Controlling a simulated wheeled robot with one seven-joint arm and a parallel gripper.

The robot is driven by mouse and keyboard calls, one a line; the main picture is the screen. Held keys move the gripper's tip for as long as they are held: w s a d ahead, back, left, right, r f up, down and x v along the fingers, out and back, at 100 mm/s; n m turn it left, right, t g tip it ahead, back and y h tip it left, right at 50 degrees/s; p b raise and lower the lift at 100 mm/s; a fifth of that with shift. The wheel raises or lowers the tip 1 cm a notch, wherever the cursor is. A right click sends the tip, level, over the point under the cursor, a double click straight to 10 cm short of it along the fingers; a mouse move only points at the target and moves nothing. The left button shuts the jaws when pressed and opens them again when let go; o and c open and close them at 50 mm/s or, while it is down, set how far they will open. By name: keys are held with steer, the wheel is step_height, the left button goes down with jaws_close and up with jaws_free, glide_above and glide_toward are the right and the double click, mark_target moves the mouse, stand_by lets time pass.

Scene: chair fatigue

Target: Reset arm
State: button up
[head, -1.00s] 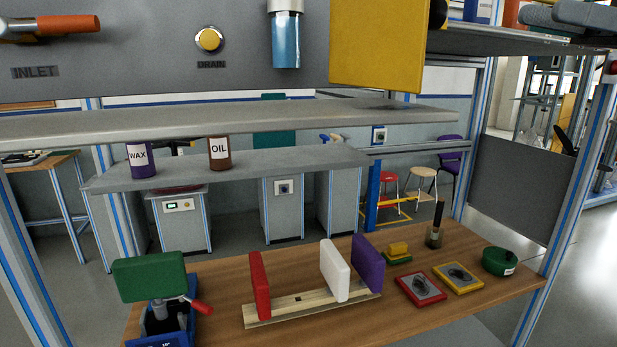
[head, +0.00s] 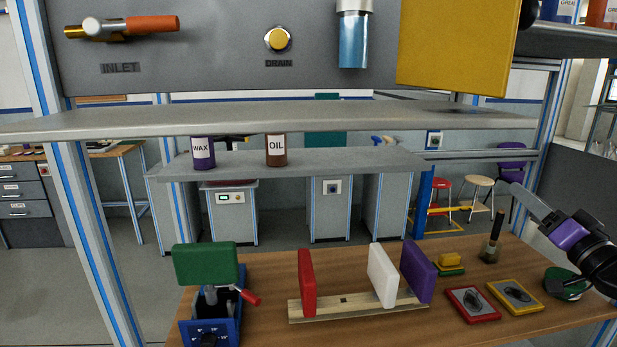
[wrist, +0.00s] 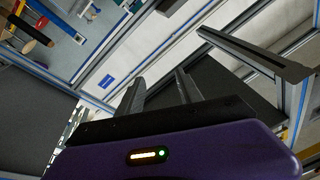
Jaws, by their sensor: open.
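My gripper (head: 517,190) shows at the right of the head view, its grey fingers pointing up and left from a purple body on my black arm. It hangs above the right end of the wooden workbench (head: 266,275). In the wrist view my gripper (wrist: 160,90) has its two grey fingers apart, with nothing between them. My arm partly hides a round green tin (head: 566,296) on the bench.
The bench holds a green block over a blue vise (head: 225,325), a wooden rack (head: 345,308) with red, white and purple panels, a brush (head: 490,250) and two framed pads. A grey shelf (head: 300,118) and frame posts (head: 85,230) surround the space.

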steer(key=s+a+f+m+g+h, duration=0.15)
steer(key=s+a+f+h, duration=0.25)
steer(key=s+f, duration=0.5)
steer(key=s+a+f+m+h, duration=0.35)
steer(key=s+f, duration=0.25)
steer(key=f, duration=0.4)
steer(key=s+a+f+n+g+y, duration=0.1)
steer(key=s+a+f+n, duration=0.2)
steer(key=s, duration=0.9)
steer(key=s+a+f+n+g+y, duration=0.2)
steer(key=s+a, duration=0.6)
steer(key=s, duration=0.4)
steer(key=s+a+f+n+g+y, duration=0.1)
steer(key=s+a+f+n, duration=0.2)
steer(key=s, duration=0.9)
steer(key=a+n, duration=0.1)
steer(key=a, duration=0.1)
steer(key=shift+s+a+f+y, duration=0.3)
steer(key=shift+f+y, duration=0.05)
steer(key=shift+f, duration=0.05)
